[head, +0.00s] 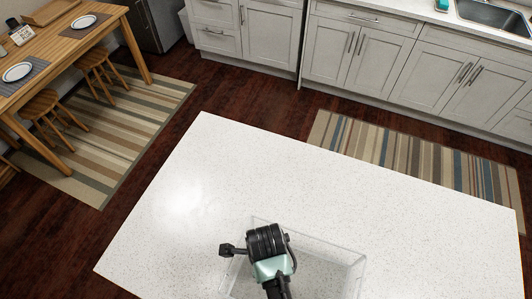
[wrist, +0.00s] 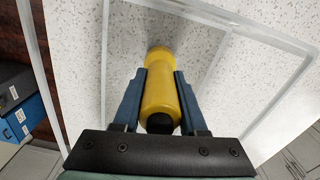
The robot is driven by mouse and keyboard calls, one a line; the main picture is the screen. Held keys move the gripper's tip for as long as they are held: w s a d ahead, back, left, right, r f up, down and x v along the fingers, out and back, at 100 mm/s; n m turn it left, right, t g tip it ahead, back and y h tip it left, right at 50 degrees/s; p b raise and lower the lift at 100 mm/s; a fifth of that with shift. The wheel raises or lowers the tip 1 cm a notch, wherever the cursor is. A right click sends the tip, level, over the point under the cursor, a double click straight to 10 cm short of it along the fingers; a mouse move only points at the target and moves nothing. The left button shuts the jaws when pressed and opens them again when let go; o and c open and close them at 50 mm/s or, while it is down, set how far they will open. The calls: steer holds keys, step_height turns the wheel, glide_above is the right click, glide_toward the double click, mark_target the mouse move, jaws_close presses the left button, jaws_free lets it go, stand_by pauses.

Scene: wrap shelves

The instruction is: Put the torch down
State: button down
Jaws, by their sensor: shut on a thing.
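The yellow torch (wrist: 161,98) with a dark end shows in the wrist view, between the blue fingers of my gripper (wrist: 160,78). The gripper is shut on it. A clear, open-topped bin stands on the white island counter; its rim shows in the head view (head: 310,238) and in the wrist view (wrist: 235,20). The torch is over or inside this bin; I cannot tell whether it touches the bottom. In the head view my arm hides the fingers and the torch.
The white counter (head: 225,175) around the bin is clear. Blue and dark boxes (wrist: 18,110) show below at the left of the wrist view. A wooden table (head: 55,50) with plates and stools stands at the far left. Grey cabinets (head: 350,55) line the back, with striped rugs on the floor.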

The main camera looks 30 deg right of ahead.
steer(key=shift+f, duration=0.15)
steer(key=shift+c, duration=2.2)
jaws_free()
step_height(320, 180, up, 12)
steer(key=shift+r, duration=0.2)
